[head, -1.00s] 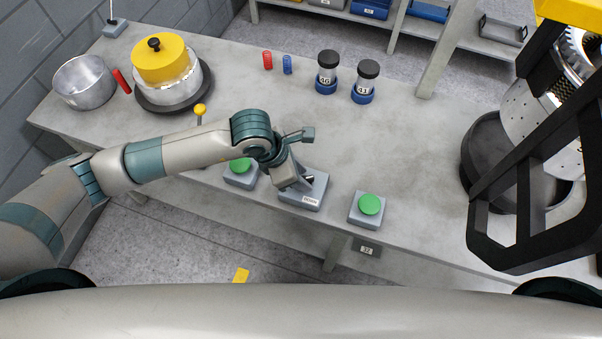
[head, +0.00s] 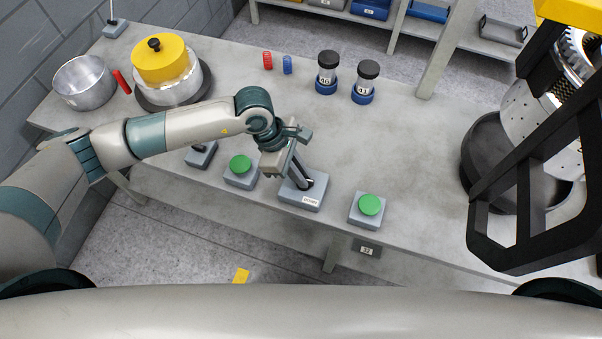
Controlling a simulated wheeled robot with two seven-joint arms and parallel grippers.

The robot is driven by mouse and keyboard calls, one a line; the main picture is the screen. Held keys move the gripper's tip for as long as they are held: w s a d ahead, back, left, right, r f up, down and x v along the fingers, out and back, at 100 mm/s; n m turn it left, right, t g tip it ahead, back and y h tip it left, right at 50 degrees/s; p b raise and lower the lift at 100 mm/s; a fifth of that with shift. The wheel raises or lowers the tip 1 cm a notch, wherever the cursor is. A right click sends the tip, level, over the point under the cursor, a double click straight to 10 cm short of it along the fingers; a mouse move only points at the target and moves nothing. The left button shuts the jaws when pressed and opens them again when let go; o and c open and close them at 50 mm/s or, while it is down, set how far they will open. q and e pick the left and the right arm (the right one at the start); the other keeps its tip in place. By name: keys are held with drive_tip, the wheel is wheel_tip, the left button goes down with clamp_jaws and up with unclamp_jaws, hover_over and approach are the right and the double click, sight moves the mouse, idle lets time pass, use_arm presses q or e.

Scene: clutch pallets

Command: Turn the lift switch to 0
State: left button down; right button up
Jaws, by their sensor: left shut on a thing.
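A grey switch box (head: 313,198) with a small label, too small to read surely, sits near the table's front edge. It looks like the lift switch. Its dark lever (head: 304,178) rises from the box and leans up and left toward my left gripper (head: 284,164). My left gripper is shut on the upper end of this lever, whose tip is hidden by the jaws. My right gripper is out of view.
Boxes with green buttons (head: 240,164) (head: 370,205) stand on either side. Another grey box (head: 201,156) is partly behind my left arm. Two blue-based black-capped canisters (head: 327,74) (head: 365,81) stand further back. A black-framed machine (head: 535,160) fills the right. The middle table is clear.

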use_arm(q)
drive_tip(key=c, duration=1.7)
unclamp_jaws()
drive_tip(key=shift+c, duration=0.2)
drive_tip(key=shift+r, duration=0.1)
drive_tip(key=shift+w+a+r, duration=0.1)
drive_tip(key=shift+a+r, duration=0.1)
drive_tip(key=shift+r, duration=0.1)
drive_tip(key=b+v, duration=0.6)
drive_tip(key=v, duration=1)
drive_tip(key=shift+a+r, duration=0.2)
drive_tip(key=shift+r, duration=0.05)
drive_tip(key=shift+f, duration=0.1)
